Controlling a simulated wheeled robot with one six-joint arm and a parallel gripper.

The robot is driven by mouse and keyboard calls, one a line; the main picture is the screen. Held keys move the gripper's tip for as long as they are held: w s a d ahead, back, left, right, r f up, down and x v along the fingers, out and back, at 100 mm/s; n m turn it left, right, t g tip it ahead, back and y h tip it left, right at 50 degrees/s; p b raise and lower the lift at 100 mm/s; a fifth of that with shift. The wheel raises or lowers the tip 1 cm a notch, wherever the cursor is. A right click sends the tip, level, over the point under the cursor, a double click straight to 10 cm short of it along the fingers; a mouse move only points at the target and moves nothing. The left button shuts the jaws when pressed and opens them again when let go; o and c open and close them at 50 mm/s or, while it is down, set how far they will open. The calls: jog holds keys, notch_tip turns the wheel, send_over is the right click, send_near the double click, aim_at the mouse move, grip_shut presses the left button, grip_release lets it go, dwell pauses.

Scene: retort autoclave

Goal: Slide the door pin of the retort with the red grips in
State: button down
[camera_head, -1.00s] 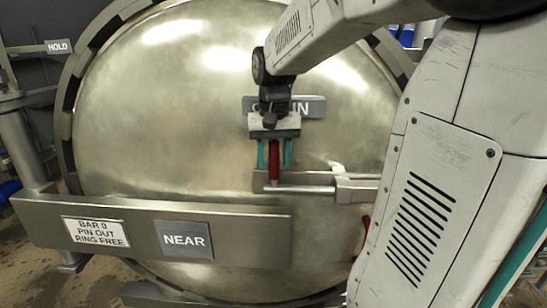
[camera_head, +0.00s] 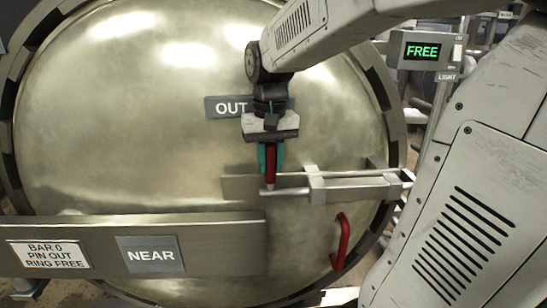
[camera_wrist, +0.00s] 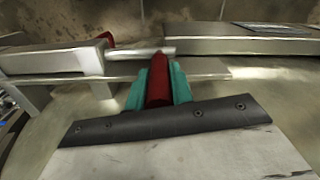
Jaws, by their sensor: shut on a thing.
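The retort door (camera_head: 130,120) is a large domed metal disc facing me. Its door pin (camera_head: 290,191) is a horizontal metal rod running right through a guide block (camera_head: 315,185) toward a bracket at the rim (camera_head: 385,183). A red upright grip (camera_head: 270,166) stands at the pin's left end. My gripper (camera_head: 270,158) is shut on this grip, with its teal fingers on both sides. In the wrist view the red grip (camera_wrist: 158,85) sits between the teal fingers, in front of the rod (camera_wrist: 135,51). The fingers hide part of the grip.
An OUT sign (camera_head: 230,107) is partly hidden behind my gripper. A bar with a NEAR plate (camera_head: 150,255) and a "BAR 0, PIN OUT, RING FREE" plate (camera_head: 48,254) crosses the lower door. A curved red handle (camera_head: 341,242) is lower right. A display reads FREE (camera_head: 422,51).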

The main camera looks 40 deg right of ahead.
jog(key=shift+d, duration=0.1)
jog(key=c, duration=1.2)
grip_release()
jog(key=shift+s+d, duration=0.1)
jog(key=shift+d, duration=0.1)
jog(key=shift+c, duration=0.2)
jog(key=shift+a, duration=0.1)
jog(key=shift+r, duration=0.1)
jog(key=shift+r, duration=0.3)
notch_tip(320, 180, up, 7)
jog(key=shift+r, duration=0.1)
jog(key=s+a+f+n, duration=0.2)
jog(key=s+a+f, duration=0.3)
jog(key=s, duration=0.3)
jog(key=s+a+f+n+t, duration=0.1)
jog(key=s+a+f+n, duration=0.1)
jog(key=s+a+f, duration=0.3)
jog(key=s, duration=0.2)
jog(key=shift+s+a+f+n, duration=0.2)
jog(key=shift+s+f+n, duration=0.2)
